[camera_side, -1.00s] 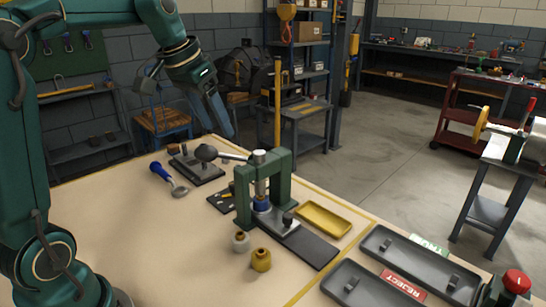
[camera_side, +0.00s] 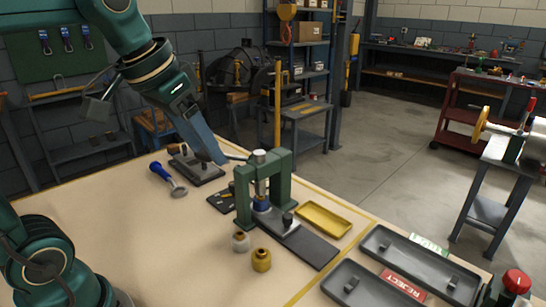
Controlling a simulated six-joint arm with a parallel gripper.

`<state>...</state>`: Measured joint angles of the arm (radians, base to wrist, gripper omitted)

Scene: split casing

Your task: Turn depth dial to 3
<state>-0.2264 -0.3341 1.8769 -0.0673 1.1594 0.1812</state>
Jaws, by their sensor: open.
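A green arbor press (camera_side: 243,195) stands on the table with a silver ram and a blue collar (camera_side: 262,203) under it. A small dark knob (camera_side: 287,218) sits on the press base; I cannot tell whether it is the depth dial, and no numbers are readable. The press lever (camera_side: 236,156) points left, and its ball end is hidden behind my gripper. My gripper (camera_side: 216,156) is above the table to the left of the press, pointing down and right, at the lever's end in the picture. Its fingers overlap, so contact with the lever is unclear.
A blue-handled tool (camera_side: 165,176) and a dark block with posts (camera_side: 196,170) lie left of the press. Silver (camera_side: 241,242) and brass (camera_side: 261,260) pieces stand in front. A yellow tray (camera_side: 325,220), grey trays (camera_side: 410,258) and a red button (camera_side: 517,281) are to the right.

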